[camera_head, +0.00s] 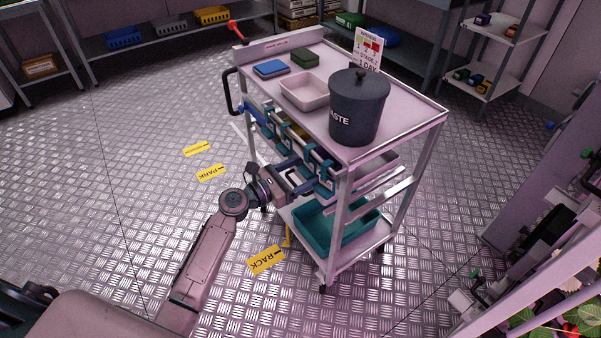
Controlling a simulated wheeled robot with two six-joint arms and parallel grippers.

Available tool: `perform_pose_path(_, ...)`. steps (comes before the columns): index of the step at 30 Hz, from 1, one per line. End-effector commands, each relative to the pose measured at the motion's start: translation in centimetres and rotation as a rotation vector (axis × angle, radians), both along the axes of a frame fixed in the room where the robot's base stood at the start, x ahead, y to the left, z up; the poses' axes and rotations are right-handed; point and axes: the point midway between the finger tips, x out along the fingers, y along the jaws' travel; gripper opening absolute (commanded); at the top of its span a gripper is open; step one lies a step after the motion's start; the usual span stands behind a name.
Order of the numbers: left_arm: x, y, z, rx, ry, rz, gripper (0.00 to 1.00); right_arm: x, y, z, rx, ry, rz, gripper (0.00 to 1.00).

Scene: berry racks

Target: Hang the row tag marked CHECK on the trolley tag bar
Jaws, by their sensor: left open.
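The trolley (412,113) stands in the middle of the camera_head view. My left gripper (306,179) reaches in from the lower left and is open, close to the near end of this row. I cannot tell whether it touches a tag. My right gripper is not in view.
On the trolley top are a dark waste bin (358,110), a white tray (303,91), a blue pad (271,69) and a small sign (368,47). A teal crate (345,228) sits on the lower shelf. Yellow floor labels (266,260) lie left. A plant rack stands right.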

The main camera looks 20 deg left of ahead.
Motion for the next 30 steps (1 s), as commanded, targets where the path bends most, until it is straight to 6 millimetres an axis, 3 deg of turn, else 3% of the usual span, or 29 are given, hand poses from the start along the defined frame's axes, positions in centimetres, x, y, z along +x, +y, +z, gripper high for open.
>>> perform_pose_path(7,-2.9,2.3,-0.3,0.005,0.002,0.0,0.72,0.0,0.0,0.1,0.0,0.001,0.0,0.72)
perform_pose_path(15,-6.9,5.4,-0.2,0.005,0.001,-0.001,0.72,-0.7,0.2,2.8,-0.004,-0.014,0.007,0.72)
perform_pose_path(21,-8.2,6.4,-0.1,0.001,0.0,-0.001,0.72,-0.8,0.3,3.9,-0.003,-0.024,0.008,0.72)
perform_pose_path(30,-8.4,6.7,-0.9,0.039,-0.002,0.011,0.72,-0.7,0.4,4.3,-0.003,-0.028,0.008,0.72)
